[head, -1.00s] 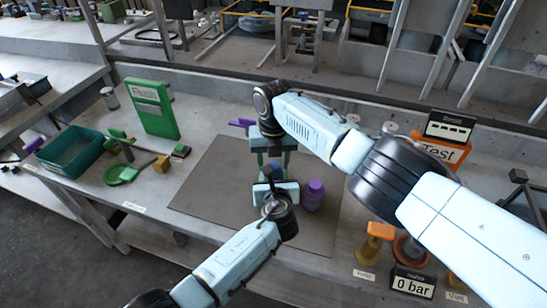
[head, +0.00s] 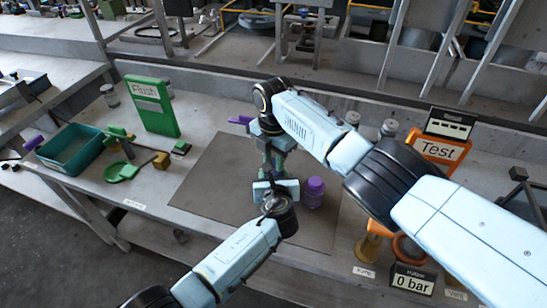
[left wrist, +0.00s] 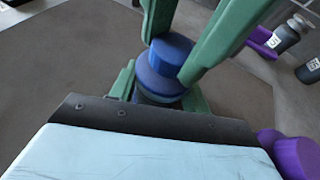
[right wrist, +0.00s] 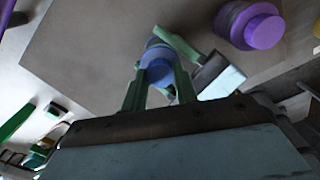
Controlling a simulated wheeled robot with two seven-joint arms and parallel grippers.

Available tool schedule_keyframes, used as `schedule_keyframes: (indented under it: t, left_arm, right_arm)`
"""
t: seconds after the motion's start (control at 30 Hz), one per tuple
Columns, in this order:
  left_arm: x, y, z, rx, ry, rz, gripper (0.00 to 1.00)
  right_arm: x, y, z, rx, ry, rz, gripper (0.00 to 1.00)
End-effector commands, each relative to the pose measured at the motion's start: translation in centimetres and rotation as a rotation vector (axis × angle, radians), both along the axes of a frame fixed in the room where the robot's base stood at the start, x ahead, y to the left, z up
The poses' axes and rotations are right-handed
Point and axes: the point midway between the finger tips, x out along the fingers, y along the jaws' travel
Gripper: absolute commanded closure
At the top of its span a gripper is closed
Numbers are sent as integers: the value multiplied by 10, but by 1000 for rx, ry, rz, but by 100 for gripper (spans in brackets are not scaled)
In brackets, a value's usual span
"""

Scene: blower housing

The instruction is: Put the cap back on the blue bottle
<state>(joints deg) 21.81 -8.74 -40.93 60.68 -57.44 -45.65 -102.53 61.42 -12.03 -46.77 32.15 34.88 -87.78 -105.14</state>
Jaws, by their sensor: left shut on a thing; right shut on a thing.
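In the left wrist view, my left gripper (left wrist: 158,92) has its green fingers closed around the blue bottle (left wrist: 155,82). The blue cap (left wrist: 172,48) sits right on top of the bottle, between the green fingers of my right gripper, which reach in from above. In the right wrist view, my right gripper (right wrist: 158,82) is shut on the cap (right wrist: 158,68), with the left gripper just behind it. In the head view, my right gripper (head: 274,155) is directly above my left gripper (head: 275,185), and they mostly hide the bottle. I cannot tell how far the cap is seated.
A purple bottle (head: 313,192) stands just right of the grippers on the dark mat (head: 215,180). A purple item (head: 240,120) lies behind. A teal bin (head: 70,150) and green sign (head: 152,105) are at left, an orange Test sign (head: 436,150) at right. The mat's left side is clear.

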Motion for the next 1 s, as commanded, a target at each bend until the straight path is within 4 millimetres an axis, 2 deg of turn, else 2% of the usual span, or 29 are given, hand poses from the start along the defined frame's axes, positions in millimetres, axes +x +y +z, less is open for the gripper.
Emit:
schedule_keyframes:
  t: [0.1,0.2,0.57,0.6,0.73,1.0]
  left_arm:
    - [0,1,-1,1,2,2,100]
    - [0,1,-1,1,2,2,100]
    - [0,1,-1,1,2,2,100]
    - [0,1,-1,1,2,2,100]
    - [0,1,-1,1,2,2,100]
    - [0,1,-1,1,2,2,100]
  right_arm:
    - [-1,-1,-1,-1,3,-190,98]
    - [-1,-1,-1,-2,4,-291,98]
    - [-1,-1,-1,-3,3,-341,98]
    - [-1,-1,-1,-4,4,-341,69]
    - [-1,-1,-1,-3,3,-340,52]
    - [0,-1,0,-1,2,-338,49]
